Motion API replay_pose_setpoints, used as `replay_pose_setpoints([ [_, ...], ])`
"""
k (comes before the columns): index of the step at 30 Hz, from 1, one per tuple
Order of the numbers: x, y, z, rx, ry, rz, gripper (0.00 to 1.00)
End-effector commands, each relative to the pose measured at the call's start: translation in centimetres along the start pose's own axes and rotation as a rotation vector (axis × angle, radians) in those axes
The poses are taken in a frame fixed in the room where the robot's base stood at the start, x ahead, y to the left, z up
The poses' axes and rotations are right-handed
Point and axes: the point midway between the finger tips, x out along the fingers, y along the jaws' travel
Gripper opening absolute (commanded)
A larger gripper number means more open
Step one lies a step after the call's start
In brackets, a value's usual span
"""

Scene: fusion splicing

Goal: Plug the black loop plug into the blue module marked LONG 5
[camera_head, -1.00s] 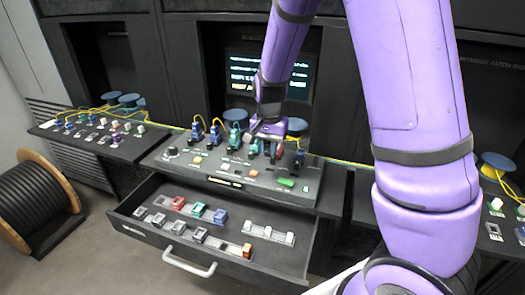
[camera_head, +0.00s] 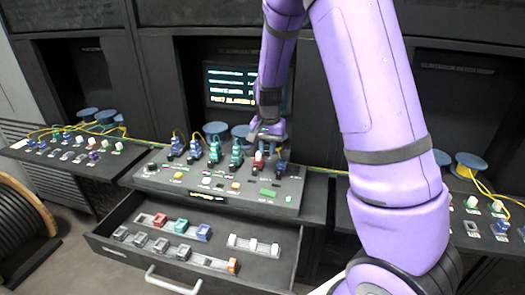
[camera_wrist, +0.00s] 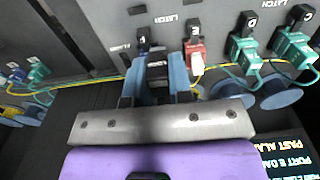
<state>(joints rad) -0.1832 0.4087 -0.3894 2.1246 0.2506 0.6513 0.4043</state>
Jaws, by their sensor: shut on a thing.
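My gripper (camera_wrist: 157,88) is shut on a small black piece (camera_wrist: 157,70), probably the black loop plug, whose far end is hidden. In the head view my gripper (camera_head: 266,134) is at the right end of the module row on the console. A dark blue module (camera_head: 282,158) stands there beside a red module (camera_head: 258,160). In the wrist view the dark module under label F (camera_wrist: 143,38) lies just beyond the held piece; I cannot tell whether they touch. The red module under E (camera_wrist: 194,45) is close beside the right finger. The LONG 5 marking is not readable.
Blue spools (camera_wrist: 279,92) lie behind. An open drawer (camera_head: 150,255) below the console holds grey, red, green and blue (camera_head: 203,232) pieces. The screen (camera_head: 245,85) stands behind.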

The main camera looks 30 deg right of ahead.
Motion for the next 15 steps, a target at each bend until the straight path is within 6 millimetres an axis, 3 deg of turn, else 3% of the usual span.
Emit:
replay_pose_setpoints([
  [15, 0.0, 1.9, -4.1, 0.003, 0.0, 0.0, 0.0],
])
